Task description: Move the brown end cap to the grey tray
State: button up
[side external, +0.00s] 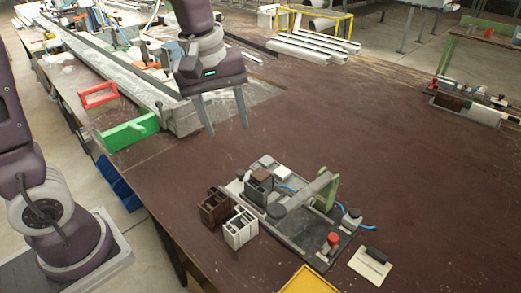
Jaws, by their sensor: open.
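My gripper (228,130) hangs open and empty above the brown table, fingers pointing down, behind and left of the clamp fixture and well above it. A small brown piece (261,174), which looks like the brown end cap, shows at the back left of the fixture, at the top of a dark grey block (258,190). I cannot tell whether it rests on the block or lies behind it. A light grey, tray-like surface (264,161) shows behind these parts, mostly hidden; I cannot tell for sure that it is the grey tray.
The clamp fixture (322,250) has a green upright (327,188) and a red knob (333,239). A brown profile (214,207) and a white profile (241,229) stand left of it. A white piece (283,172) lies behind. A yellow tray (304,284) is in front.

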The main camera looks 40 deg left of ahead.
aim_at(260, 174)
jog(key=w+f+n, duration=0.2)
jog(key=w+f, duration=0.1)
jog(key=w+f+n+g, duration=0.1)
jog(key=w+f+n, duration=0.1)
jog(key=w+f, duration=0.1)
jog(key=w+f+n+g, duration=0.1)
jog(key=w+f+n, duration=0.1)
jog(key=f, duration=0.3)
jog(key=shift+w+d+n, duration=0.35)
jog(key=shift+w+n, duration=0.05)
jog(key=shift+n, duration=0.1)
jog(key=shift+f, duration=3.6)
jog(key=c, duration=1)
jog(key=shift+r, duration=0.15)
jog(key=shift+r, duration=2.4)
jog(key=shift+w, duration=0.1)
